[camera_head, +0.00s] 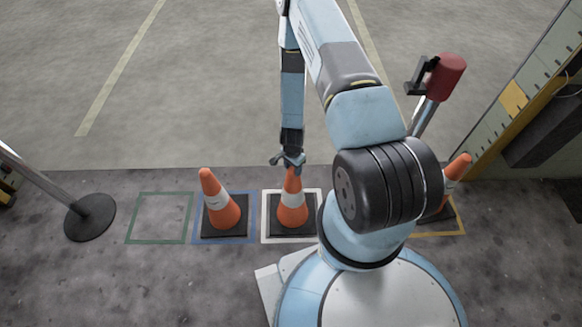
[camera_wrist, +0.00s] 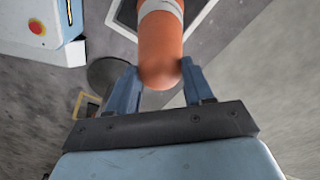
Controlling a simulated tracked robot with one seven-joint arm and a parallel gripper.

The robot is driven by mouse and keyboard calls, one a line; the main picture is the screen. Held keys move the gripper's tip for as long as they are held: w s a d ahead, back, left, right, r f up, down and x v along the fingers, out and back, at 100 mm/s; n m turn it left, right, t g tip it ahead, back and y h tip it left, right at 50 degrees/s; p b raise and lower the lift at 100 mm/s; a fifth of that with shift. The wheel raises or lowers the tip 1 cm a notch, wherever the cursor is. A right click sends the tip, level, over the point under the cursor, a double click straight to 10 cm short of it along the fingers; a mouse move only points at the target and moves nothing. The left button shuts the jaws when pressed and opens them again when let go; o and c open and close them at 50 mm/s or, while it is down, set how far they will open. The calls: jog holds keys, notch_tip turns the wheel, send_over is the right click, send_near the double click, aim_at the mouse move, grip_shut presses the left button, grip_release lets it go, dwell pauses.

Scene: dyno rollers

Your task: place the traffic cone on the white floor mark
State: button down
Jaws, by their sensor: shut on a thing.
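An orange traffic cone (camera_head: 292,208) with a white band and dark square base stands upright inside the white floor mark (camera_head: 265,226). Its base appears to be on the floor within the outline. My gripper (camera_head: 289,163) is above this cone and shut on its tip. In the wrist view, the cone (camera_wrist: 160,42) is between the two fingers (camera_wrist: 161,84), and part of the white mark (camera_wrist: 203,14) shows beside its base. The right part of the cone's surroundings is hidden by my arm in the head view.
A second cone (camera_head: 220,208) stands in the blue mark (camera_head: 197,219) to the left. The green mark (camera_head: 130,227) is empty. Another cone (camera_head: 456,172) stands at the yellow mark (camera_head: 461,222), partly behind my arm. A post with a round base (camera_head: 90,218) is at far left.

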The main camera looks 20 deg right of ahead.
jog(key=shift+c, duration=2.2)
grip_release()
notch_tip(320, 180, up, 12)
jog(key=shift+a, duration=0.2)
